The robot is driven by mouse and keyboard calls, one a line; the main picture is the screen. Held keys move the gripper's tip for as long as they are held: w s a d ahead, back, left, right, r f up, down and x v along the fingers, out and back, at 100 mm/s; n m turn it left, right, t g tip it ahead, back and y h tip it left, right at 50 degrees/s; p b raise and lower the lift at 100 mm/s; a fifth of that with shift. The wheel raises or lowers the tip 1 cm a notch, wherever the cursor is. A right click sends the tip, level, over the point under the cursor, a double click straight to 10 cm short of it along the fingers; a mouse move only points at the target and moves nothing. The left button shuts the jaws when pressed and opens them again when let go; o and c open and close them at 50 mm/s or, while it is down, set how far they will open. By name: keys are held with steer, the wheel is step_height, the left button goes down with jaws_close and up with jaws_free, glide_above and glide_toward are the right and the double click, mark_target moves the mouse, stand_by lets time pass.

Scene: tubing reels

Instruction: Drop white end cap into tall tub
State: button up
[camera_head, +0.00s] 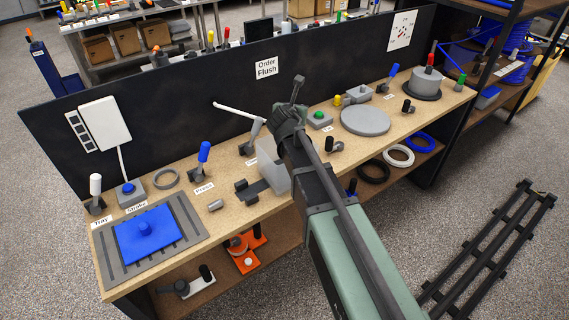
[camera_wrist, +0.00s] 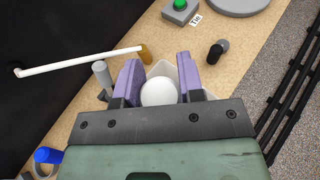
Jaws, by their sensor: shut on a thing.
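The white end cap (camera_wrist: 159,92) is a smooth, round white piece between the two purple fingers of my gripper (camera_wrist: 158,66) in the wrist view. My gripper is shut on it. The tall tub (camera_head: 272,168) is a pale, translucent box on the bench in the head view, partly hidden behind my arm. In the wrist view the tub's pale rim (camera_wrist: 163,67) shows just beyond the cap, between the fingers. The cap appears over or close to the tub; its height above the rim is unclear. The cap and fingertips are hidden in the head view.
A white rod (camera_head: 235,109) sticks out from the dark back panel near the tub. A grey lever (camera_wrist: 102,75) stands left of the fingers. A blue-handled lever (camera_head: 203,153), a blue plate (camera_head: 145,236) and a grey disc (camera_head: 365,120) are along the bench.

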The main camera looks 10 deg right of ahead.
step_height(320, 180, down, 6)
steer(key=b, duration=0.5)
steer(key=shift+r, duration=0.15)
steer(key=o, duration=1)
steer(key=shift+s, duration=0.1)
steer(key=p+v, duration=0.4)
steer(key=v, duration=0.6)
steer(key=shift+s+a+r, duration=0.15)
steer(key=shift+s+r, duration=0.1)
